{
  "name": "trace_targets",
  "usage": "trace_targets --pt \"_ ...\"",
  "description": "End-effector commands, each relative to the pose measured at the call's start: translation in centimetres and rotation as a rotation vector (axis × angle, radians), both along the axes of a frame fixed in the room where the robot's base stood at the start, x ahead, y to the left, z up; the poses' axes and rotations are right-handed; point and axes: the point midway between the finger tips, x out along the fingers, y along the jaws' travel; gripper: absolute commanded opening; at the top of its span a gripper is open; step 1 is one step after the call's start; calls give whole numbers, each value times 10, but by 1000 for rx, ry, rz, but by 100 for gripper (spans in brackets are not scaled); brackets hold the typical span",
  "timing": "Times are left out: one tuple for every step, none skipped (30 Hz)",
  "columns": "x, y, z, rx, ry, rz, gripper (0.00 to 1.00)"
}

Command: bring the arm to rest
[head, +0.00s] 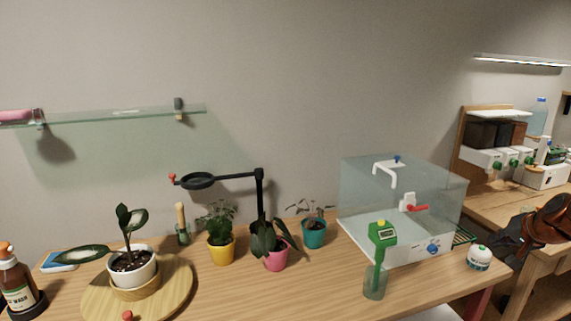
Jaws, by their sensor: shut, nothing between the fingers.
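My gripper does not show in the head view, and neither do its fingers. The wooden workbench (215,294) fills the lower part of the view. Its plants stand upright: a white pot (133,270) on a round wooden turntable (180,285) at the left, a yellow pot (221,251), a pink pot (275,258) and a teal pot (314,234).
A black jointed stand with a ring (198,181) rises behind the pots. A clear tank (362,200) stands at the right. A green meter (382,236) sits in a glass at the front. A brown bottle (18,286) is far left. A glass shelf (110,117) hangs above.

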Motion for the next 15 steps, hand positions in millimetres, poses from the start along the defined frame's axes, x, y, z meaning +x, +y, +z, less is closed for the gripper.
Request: trace_targets --pt "1 16 5 -1 4 30 0" --pt "2 25 7 -3 8 48 0" --pt "2 38 11 -6 13 72 0" --pt "2 49 14 -9 17 94 0" --pt "2 61 17 -12 22 118 0" --pt "1 80 21 -14 31 153 0" --pt "-1 96 24 -17 40 182 0" --pt "-3 112 27 -24 51 214 0" --pt "-8 136 30 -30 66 259 0" --pt "-13 155 32 -36 82 295 0" --pt "-20 173 33 -43 98 331 0" --pt "-29 195 35 -53 121 375 0" --pt "-37 212 34 -62 141 408 0" --pt "-47 229 34 -70 160 441 0" --pt "-60 248 34 -85 186 481 0"
